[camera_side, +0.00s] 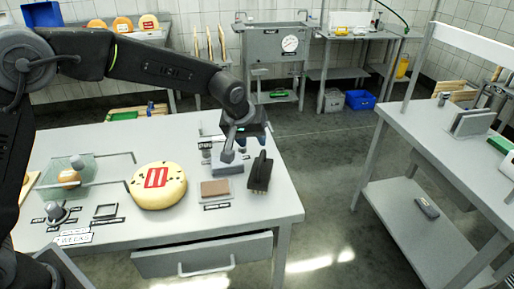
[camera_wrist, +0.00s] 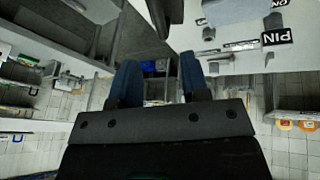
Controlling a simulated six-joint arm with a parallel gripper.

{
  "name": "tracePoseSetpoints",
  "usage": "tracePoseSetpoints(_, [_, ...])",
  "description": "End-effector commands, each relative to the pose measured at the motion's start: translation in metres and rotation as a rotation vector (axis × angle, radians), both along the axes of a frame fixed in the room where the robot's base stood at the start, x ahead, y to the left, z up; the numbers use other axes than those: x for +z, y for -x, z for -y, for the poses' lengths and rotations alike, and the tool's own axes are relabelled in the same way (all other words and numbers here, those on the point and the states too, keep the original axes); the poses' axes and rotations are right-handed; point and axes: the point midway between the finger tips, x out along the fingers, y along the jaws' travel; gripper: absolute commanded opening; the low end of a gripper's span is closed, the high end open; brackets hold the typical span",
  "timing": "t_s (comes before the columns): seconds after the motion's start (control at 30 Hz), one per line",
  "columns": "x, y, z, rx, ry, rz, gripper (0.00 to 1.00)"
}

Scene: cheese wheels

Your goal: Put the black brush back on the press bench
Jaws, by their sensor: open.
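The black brush (camera_side: 260,174) is at the right part of the near grey bench (camera_side: 238,226), by its right edge, with its narrow end up. It appears to rest on the bench top. My gripper (camera_side: 243,138) is above and slightly left of the brush in the side view, open and with nothing clearly between its fingers. In the wrist view the two blue fingers (camera_wrist: 159,72) are apart. A dark shape, probably the brush (camera_wrist: 166,12), shows beyond them at the top edge. Whether a finger touches it cannot be told.
On the near bench are a cheese wheel (camera_side: 158,186) with a red mark, a brown block (camera_side: 215,188), a grey-blue block (camera_side: 226,168) and a glass-like tray (camera_side: 92,172). A second bench (camera_side: 452,150) stands at right, a floor gap between. A dark item (camera_side: 427,208) lies on its shelf.

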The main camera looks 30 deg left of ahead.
Motion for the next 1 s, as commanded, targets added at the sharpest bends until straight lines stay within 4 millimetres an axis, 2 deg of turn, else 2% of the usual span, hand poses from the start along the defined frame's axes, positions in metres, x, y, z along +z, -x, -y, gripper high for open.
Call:
tracePoseSetpoints(0.13, [0.013,0.006,0.0,0.0,0.0,0.0,0.42])
tracePoseSetpoints(0.43, [0.02,0.011,-0.002,-0.003,-0.002,0.001,0.42])
tracePoseSetpoints(0.57, [0.044,0.031,-0.014,-0.026,-0.014,0.01,0.42])
tracePoseSetpoints(0.67, [0.072,0.063,-0.031,-0.065,-0.036,0.019,0.42])
tracePoseSetpoints(0.8, [0.103,0.122,-0.056,-0.133,-0.075,0.028,0.42])
tracePoseSetpoints(0.9, [0.117,0.166,-0.071,-0.183,-0.104,0.034,0.42])
tracePoseSetpoints(1.0, [0.122,0.211,-0.083,-0.233,-0.132,0.042,0.42])
